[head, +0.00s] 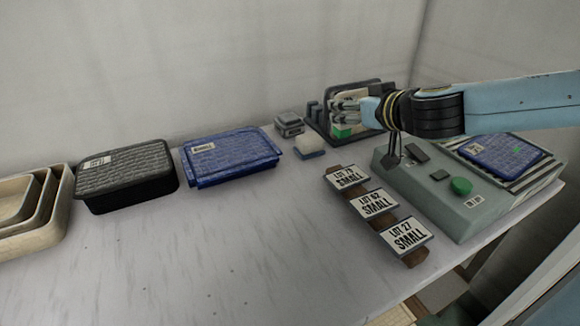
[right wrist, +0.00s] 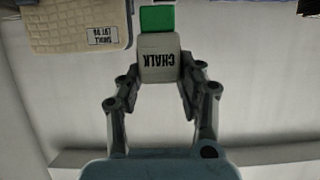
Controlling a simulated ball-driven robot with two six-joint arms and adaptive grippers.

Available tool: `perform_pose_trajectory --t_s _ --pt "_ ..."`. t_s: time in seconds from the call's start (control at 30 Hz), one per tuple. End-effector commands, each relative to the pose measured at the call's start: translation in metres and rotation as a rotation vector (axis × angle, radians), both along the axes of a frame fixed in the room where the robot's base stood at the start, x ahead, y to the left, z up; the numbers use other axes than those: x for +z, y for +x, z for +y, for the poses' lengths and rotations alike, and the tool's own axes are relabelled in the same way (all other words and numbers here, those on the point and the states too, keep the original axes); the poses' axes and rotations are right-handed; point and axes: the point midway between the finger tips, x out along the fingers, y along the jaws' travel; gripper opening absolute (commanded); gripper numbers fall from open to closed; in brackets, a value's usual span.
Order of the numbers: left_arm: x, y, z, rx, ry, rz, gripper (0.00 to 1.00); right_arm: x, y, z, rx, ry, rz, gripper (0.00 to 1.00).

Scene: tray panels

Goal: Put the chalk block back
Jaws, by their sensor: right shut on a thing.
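The chalk block (right wrist: 159,58) is pale with a CHALK label and a green end (right wrist: 157,18). My right gripper (right wrist: 158,85) is shut on it, one finger on each side. In the head view my right gripper (head: 350,112) is at the back, in front of a dark stand (head: 321,126) holding a beige panel. The block's green end (head: 343,132) shows below the fingers there; the rest is mostly hidden by them. I cannot tell whether the block touches anything below. My left gripper is not in view.
A white block on a blue base (head: 309,148) and a grey box (head: 289,125) stand left of the stand. A grey-green machine (head: 425,190) with a green button is at right, beside LOT cards (head: 375,203). Blue (head: 232,160) and black (head: 125,180) cases lie left. The front middle is clear.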

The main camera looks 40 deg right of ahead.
Motion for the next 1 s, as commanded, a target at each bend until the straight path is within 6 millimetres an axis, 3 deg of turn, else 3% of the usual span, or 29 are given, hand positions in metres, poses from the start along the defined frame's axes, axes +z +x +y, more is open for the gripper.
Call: perform_pose_trajectory --t_s 0.13,0.27,0.4,0.7,0.87,1.0 --pt "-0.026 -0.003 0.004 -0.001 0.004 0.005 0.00 -0.017 0.012 0.009 -0.006 0.007 -0.005 0.04" --pt "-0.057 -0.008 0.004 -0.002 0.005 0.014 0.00 -0.037 0.032 0.029 -0.008 0.015 -0.008 0.04" --pt "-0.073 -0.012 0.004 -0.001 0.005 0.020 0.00 -0.052 0.054 0.050 -0.006 0.019 -0.007 0.04" --pt "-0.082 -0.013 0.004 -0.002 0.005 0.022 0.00 -0.070 0.082 0.076 -0.003 0.007 -0.001 0.04" --pt "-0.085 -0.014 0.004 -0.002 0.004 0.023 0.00 -0.079 0.083 0.078 -0.002 0.004 0.002 0.04" --pt "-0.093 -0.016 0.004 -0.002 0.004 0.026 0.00 -0.103 0.083 0.078 -0.002 0.006 0.003 0.04"
